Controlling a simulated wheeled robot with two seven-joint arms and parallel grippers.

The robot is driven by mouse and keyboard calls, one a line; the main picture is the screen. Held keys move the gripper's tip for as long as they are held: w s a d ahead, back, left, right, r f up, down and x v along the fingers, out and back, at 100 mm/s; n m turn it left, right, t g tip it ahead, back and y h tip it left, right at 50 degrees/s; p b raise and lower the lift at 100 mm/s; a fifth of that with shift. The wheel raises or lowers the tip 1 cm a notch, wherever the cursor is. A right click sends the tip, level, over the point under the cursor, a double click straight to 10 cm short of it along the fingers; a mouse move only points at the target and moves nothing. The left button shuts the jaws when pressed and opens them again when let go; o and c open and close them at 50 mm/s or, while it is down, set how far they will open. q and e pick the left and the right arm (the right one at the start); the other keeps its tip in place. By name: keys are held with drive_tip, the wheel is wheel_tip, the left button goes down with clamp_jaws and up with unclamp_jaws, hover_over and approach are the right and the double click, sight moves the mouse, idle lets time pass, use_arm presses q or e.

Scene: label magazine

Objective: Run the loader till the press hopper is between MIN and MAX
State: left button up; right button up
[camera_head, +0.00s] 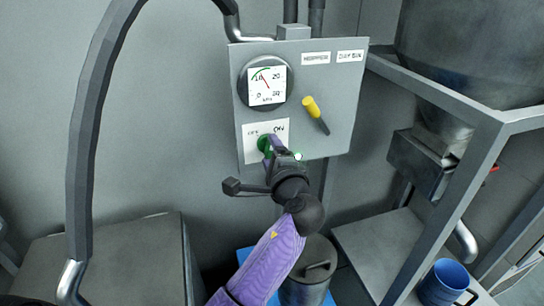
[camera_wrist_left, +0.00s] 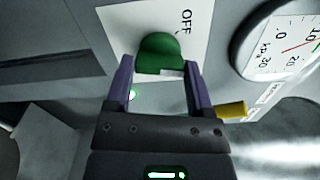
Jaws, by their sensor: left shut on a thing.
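A grey control panel (camera_head: 340,85) hangs on the wall. Its green knob (camera_head: 264,144) sits on a white OFF/ON plate (camera_head: 252,131). My left gripper (camera_head: 274,148) is at the knob; in the left wrist view the green knob (camera_wrist_left: 160,53) is between its purple fingers (camera_wrist_left: 158,88), which are shut on it. Which mark the knob points to I cannot tell. A yellow-ended lever (camera_head: 311,108) leans up-left below the HOPPER (camera_head: 316,58) and DAY BIN (camera_head: 350,56) labels. A dial gauge (camera_head: 266,83) has its needle near 10. No MIN or MAX marks show. My right gripper is out of view.
A large steel vessel (camera_head: 465,50) in a grey frame (camera_head: 470,160) stands at the right. A blue bucket (camera_head: 443,284) is at lower right, and a lidded grey can (camera_head: 308,275) below the panel. A thick hose (camera_head: 90,130) arches at left over a grey box (camera_head: 110,260).

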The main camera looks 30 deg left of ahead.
use_arm(q)
drive_tip(key=n+b, duration=0.1)
drive_tip(key=n, duration=0.1)
drive_tip(key=n+b, duration=0.1)
drive_tip(key=n, duration=0.1)
drive_tip(key=n+b, duration=0.1)
drive_tip(key=n, duration=0.1)
drive_tip(key=shift+f, duration=0.35)
drive_tip(key=n+b, duration=0.3)
drive_tip(key=n, duration=0.2)
drive_tip(key=shift+r+n, duration=0.1)
drive_tip(key=shift+n, duration=0.3)
drive_tip(key=o, duration=1.2)
drive_tip(key=shift+o, duration=0.2)
